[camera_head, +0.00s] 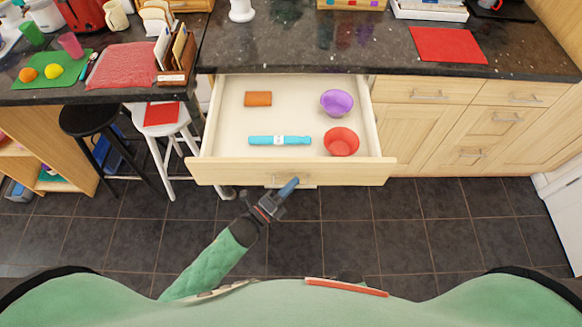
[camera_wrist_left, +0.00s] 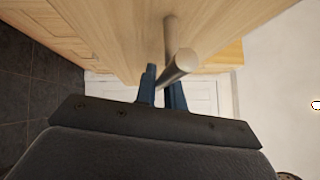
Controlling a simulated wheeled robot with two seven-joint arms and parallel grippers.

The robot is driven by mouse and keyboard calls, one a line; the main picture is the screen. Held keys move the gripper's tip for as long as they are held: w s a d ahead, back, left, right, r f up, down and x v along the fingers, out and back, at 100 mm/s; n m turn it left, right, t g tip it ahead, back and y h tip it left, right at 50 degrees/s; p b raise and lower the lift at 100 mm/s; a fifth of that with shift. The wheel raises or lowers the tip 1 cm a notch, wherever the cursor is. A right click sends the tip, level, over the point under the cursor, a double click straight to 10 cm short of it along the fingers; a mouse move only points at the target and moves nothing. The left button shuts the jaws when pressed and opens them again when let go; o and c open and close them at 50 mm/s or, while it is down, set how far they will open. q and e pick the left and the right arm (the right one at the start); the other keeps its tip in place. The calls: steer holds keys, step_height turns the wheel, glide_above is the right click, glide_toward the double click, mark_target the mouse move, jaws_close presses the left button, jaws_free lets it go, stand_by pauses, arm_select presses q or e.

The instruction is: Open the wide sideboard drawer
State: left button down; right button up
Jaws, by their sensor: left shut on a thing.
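The wide sideboard drawer (camera_head: 222,172) is pulled well out from under the dark granite counter, and its inside shows. In it lie an orange-brown block (camera_head: 258,99), a purple bowl (camera_head: 337,102), a light blue strip-shaped item (camera_head: 280,140) and a red bowl (camera_head: 341,141). My left gripper (camera_head: 287,188) is at the middle of the drawer front. In the left wrist view its blue fingers (camera_wrist_left: 162,88) are shut around the metal bar handle (camera_wrist_left: 180,68). The handle is partly hidden by the gripper in the head view. My right gripper is in neither view.
The granite counter (camera_head: 350,50) holds a red mat (camera_head: 448,45) and, at left, a pink towel (camera_head: 122,66). A black stool (camera_head: 88,120) and a white stool (camera_head: 163,125) stand left of the drawer. The tiled floor (camera_head: 430,230) before the cabinets is clear at right.

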arm_select(q)
steer(key=s, duration=0.3)
steer(key=shift+s+f, duration=0.1)
steer(key=shift+s, duration=0.05)
steer(key=c, duration=1.5)
jaws_free()
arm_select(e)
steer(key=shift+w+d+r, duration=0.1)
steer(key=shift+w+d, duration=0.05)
